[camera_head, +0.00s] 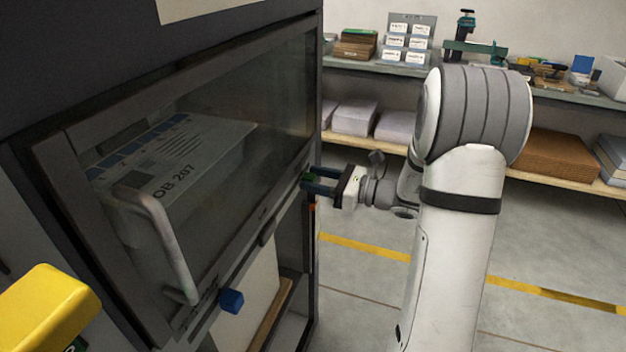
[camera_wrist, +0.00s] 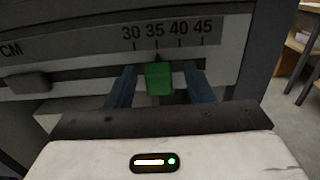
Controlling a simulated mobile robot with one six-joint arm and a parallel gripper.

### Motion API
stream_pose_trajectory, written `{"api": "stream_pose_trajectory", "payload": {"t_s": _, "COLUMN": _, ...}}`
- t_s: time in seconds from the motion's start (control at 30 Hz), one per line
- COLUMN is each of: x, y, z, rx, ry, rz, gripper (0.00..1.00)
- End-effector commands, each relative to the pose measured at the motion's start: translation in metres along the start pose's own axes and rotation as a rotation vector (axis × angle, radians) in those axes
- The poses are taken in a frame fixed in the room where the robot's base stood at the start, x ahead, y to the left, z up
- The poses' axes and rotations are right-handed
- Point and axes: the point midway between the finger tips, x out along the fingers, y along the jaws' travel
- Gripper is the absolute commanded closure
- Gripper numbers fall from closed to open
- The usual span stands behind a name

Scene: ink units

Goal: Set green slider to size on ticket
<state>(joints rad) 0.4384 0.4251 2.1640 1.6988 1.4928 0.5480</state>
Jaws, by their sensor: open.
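The green slider (camera_wrist: 158,78) sits on a dark rail under a CM scale (camera_wrist: 165,32) marked 30, 35, 40 and 45. Its dark pointer stands at about 35, perhaps slightly right of it. My gripper (camera_wrist: 160,72) is open, with one blue finger on each side of the slider and visible gaps between. In the head view my gripper (camera_head: 313,183) reaches the right end of the machine's front rail, where a bit of the green slider (camera_head: 308,178) shows. A printed sheet reading "OB 207" (camera_head: 185,165) lies behind the machine's window; no size is legible on it.
A grey block (camera_wrist: 28,83) sits on the rail to the left. The machine's front has a grey handle (camera_head: 165,235) and a blue knob (camera_head: 231,300). A yellow object (camera_head: 45,305) is at lower left. Shelves with supplies (camera_head: 470,85) stand behind; the floor at right is clear.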

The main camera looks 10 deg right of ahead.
Motion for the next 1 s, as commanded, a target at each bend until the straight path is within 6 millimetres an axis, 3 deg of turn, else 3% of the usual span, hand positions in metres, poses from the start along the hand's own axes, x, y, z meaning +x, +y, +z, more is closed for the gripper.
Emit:
{"api": "stream_pose_trajectory", "payload": {"t_s": 0.27, "x": 0.0025, "y": 0.0000, "z": 0.0000, "rx": 0.000, "ry": 0.000, "rz": 0.000, "gripper": 0.53}}
{"api": "stream_pose_trajectory", "payload": {"t_s": 0.83, "x": 0.0020, "y": -0.0003, "z": 0.0001, "rx": -0.001, "ry": 0.000, "rz": -0.001, "gripper": 0.99}}
{"api": "stream_pose_trajectory", "payload": {"t_s": 1.0, "x": 0.0019, "y": -0.0004, "z": 0.0001, "rx": -0.001, "ry": 0.000, "rz": -0.001, "gripper": 1.00}}
